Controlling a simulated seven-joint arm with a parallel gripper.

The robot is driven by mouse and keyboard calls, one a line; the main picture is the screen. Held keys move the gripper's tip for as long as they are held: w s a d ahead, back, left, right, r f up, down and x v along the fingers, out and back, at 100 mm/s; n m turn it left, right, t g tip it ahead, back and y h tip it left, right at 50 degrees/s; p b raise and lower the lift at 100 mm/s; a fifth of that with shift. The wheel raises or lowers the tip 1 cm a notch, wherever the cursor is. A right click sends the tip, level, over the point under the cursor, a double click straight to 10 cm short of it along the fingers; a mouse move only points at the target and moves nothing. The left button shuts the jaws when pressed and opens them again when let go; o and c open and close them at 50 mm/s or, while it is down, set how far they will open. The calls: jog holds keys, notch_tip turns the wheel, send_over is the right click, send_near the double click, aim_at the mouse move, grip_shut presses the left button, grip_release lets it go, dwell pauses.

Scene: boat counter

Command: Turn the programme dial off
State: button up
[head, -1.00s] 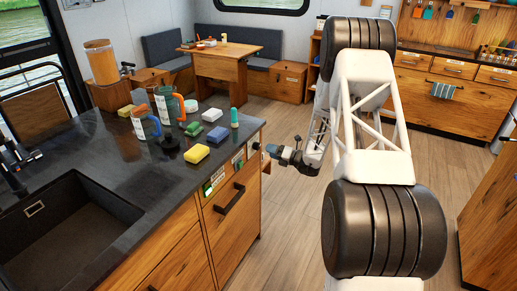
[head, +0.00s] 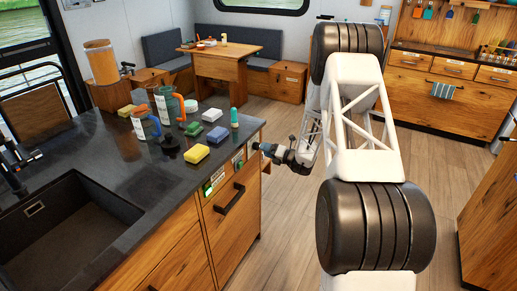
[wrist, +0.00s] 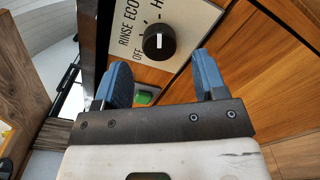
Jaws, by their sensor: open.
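The programme dial (wrist: 159,42) is a round black knob with a short white mark, on a pale plate (wrist: 190,18) lettered OFF, RINSE, ECO and a partly cut-off H. The mark runs roughly up and down in the wrist view; which label it points to is unclear. My gripper (wrist: 163,60) is open, its two blue fingers apart. The dial shows beyond the fingertips, between them, with nothing gripped. In the head view my gripper (head: 259,147) is close to the counter's front near its right corner, and the dial cannot be made out there.
A green-lit part (wrist: 145,96) shows behind the left finger. The dark counter (head: 95,160) holds a yellow sponge (head: 195,155), a blue sponge (head: 218,135), a teal bottle (head: 234,118) and mugs (head: 170,104). A drawer handle (head: 230,199) juts out below. Floor to the right is clear.

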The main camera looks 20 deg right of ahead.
aim_at(258, 147)
jog(key=shift+x, duration=2.15)
jog(key=c, duration=0.9)
